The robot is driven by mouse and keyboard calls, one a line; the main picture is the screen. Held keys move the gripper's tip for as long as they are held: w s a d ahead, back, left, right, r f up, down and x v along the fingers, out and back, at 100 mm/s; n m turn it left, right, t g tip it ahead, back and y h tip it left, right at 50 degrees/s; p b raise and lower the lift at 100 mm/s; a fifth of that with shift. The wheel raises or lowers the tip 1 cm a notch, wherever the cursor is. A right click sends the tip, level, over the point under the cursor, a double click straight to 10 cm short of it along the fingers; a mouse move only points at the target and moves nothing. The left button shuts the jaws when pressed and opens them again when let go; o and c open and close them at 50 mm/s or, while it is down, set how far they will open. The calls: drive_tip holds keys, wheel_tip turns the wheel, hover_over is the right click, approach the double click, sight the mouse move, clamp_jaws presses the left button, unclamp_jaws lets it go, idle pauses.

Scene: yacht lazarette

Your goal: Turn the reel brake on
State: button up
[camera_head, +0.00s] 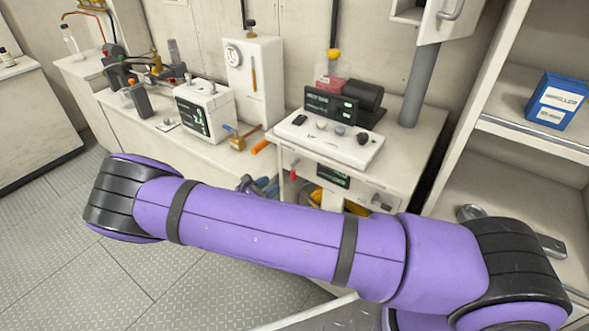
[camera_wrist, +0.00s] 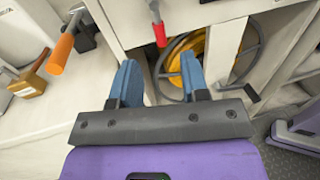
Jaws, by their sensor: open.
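A yellow reel (camera_head: 329,199) sits in the open bay under the counter, partly hidden behind my arm in the head view. In the wrist view the reel (camera_wrist: 199,52) shows with a dark grey round rim in front of it. A red-tipped lever (camera_wrist: 160,33) hangs at the bay's upper left edge, and its red grip (camera_head: 294,164) also shows in the head view. A dark bar with a black end (camera_wrist: 250,92) is at the reel's right. I cannot tell which part is the brake. My gripper (camera_wrist: 158,64) is open, its blue fingers empty before the bay, below the red grip.
An orange-handled tool (camera_wrist: 60,54) and a brass block (camera_wrist: 27,83) lie on the left counter. A white control panel (camera_head: 328,137) is on the counter above the bay. A shelf with a blue box (camera_head: 557,101) stands at right. The floor at left is clear.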

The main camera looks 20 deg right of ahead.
sight(293, 173)
drive_tip(key=x, duration=1)
drive_tip(key=shift+w+d+f, duration=0.1)
drive_tip(key=shift+w+d, duration=0.2)
clamp_jaws()
